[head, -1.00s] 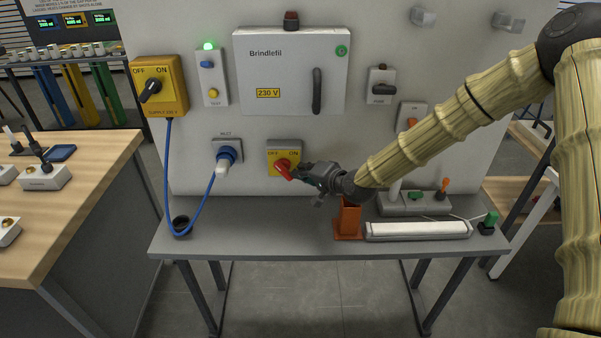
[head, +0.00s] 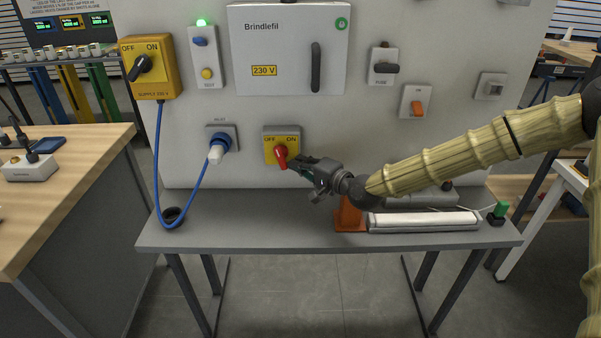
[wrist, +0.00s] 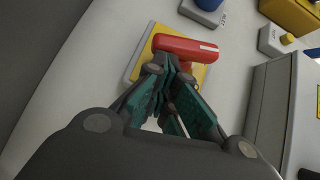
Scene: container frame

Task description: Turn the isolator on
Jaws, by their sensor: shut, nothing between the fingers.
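The isolator is a yellow plate (head: 270,133) marked OFF on the left and ON on the right, low on the grey panel. Its red handle (head: 281,155) points down, tilted slightly right at its lower end. My gripper (head: 294,163) is shut and empty, just right of the handle's lower part. In the wrist view the red handle (wrist: 190,46) lies across the yellow plate, and the closed teal fingertips (wrist: 168,66) are at its near side. They look touching or almost touching; I cannot tell which.
A supply switch (head: 158,85) with a black knob is at upper left. A blue plug (head: 220,143) with a hanging blue cable is left of the isolator. An orange stand (head: 349,216) and a white tube lamp (head: 425,219) are on the shelf below. The left shelf is mostly clear.

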